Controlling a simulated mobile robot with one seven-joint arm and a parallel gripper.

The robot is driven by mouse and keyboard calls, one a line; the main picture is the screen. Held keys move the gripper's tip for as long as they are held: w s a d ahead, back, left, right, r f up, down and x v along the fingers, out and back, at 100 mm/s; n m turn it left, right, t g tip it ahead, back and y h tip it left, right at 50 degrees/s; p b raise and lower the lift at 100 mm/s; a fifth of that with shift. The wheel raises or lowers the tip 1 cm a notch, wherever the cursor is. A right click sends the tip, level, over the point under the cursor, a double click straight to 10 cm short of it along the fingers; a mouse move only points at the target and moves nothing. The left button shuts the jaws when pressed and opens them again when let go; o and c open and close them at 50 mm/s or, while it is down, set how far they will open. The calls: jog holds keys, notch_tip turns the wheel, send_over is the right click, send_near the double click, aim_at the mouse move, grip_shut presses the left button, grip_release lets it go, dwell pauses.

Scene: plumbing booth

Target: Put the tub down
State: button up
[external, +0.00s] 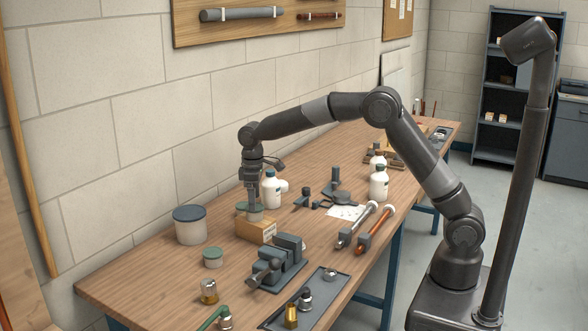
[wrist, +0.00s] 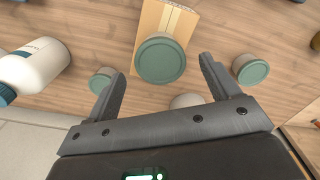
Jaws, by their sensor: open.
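A small tub (external: 256,213) with a pale body stands on a wooden block (external: 255,231) near the wall side of the bench. In the wrist view its round green lid (wrist: 160,59) shows from above, upright on the block (wrist: 168,20). My gripper (external: 252,203) points down at this tub. In the wrist view my gripper (wrist: 163,76) has its fingers spread wide, with the lid just ahead of and between the tips. No finger visibly touches the tub, though the external view does not make the gap clear.
Other green-lidded tubs (external: 213,258) stand nearby; two flank the block in the wrist view (wrist: 103,80), (wrist: 250,70). A large dark-lidded tub (external: 190,225), a vise (external: 278,262) and white bottles (external: 271,190) surround the block.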

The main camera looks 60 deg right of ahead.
jog(key=s+d+r+m+t, duration=0.1)
jog(key=s+d+r, duration=0.1)
jog(key=s+r, duration=0.45)
jog(key=s+d+r+t, duration=0.1)
jog(key=s+d+r, duration=0.2)
jog(key=r, duration=0.6)
jog(key=s+d+r+m+t, duration=0.1)
jog(key=s+d, duration=0.2)
jog(key=s, duration=0.7)
jog(key=s+d+r+m+t, duration=0.1)
jog(key=s+d+m, duration=0.15)
jog(key=s, duration=0.75)
jog(key=s+d+f+t, duration=0.1)
jog(key=s+f, duration=0.4)
jog(key=s, duration=0.5)
jog(key=shift+s+d+f+m+t, duration=0.3)
jog(key=shift+d+f+m, duration=0.15)
jog(key=shift+d, duration=0.3)
jog(key=shift+o, duration=0.2)
jog(key=shift+r, duration=0.1)
